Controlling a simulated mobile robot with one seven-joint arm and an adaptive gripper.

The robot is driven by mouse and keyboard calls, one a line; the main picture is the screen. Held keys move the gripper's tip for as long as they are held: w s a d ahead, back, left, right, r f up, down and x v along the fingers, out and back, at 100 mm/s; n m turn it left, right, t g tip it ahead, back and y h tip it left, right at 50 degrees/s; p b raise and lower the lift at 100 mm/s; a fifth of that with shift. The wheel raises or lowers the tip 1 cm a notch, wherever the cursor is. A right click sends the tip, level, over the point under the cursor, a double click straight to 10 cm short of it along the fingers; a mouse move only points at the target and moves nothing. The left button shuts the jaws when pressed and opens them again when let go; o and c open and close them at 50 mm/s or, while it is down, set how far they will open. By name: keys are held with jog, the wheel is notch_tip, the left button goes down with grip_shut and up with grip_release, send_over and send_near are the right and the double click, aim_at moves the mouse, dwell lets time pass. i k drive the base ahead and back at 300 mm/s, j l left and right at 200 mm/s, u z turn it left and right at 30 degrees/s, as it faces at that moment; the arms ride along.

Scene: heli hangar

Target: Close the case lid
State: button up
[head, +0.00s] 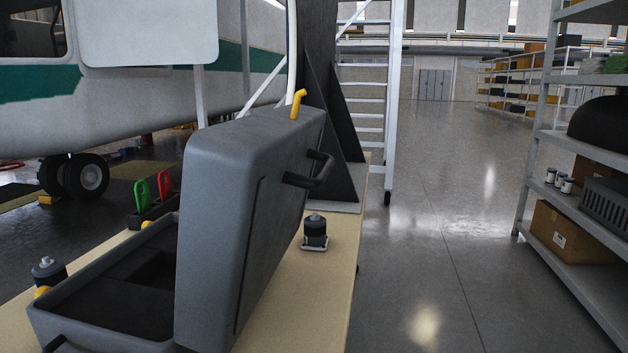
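A grey hard case (50,315) stands on the light wooden workbench (330,285) at the lower left. Its lid (225,210) is open and stands up, tilted, with a dark handle (312,170) on its outer face and a yellow latch (298,102) at its top. The dark inside of the case base (130,285) shows to the left of the lid. The lid hides part of the base. My gripper is not in view.
Small dark cylindrical parts stand on the bench, one right of the lid (315,232) and one at the left (47,271). A dark holder carries green and red tools (164,186) behind the case. A shelf (590,275) stands at right; the floor between is clear.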

aim_at(246, 182)
jog(key=k+l+z, duration=0.1)
jog(key=l, duration=0.45)
jog(key=k+l+z, duration=0.15)
jog(key=l, duration=0.35)
jog(key=i+l, duration=0.1)
jog(key=l, duration=0.15)
jog(key=i+l+z, duration=0.1)
jog(key=l, duration=0.15)
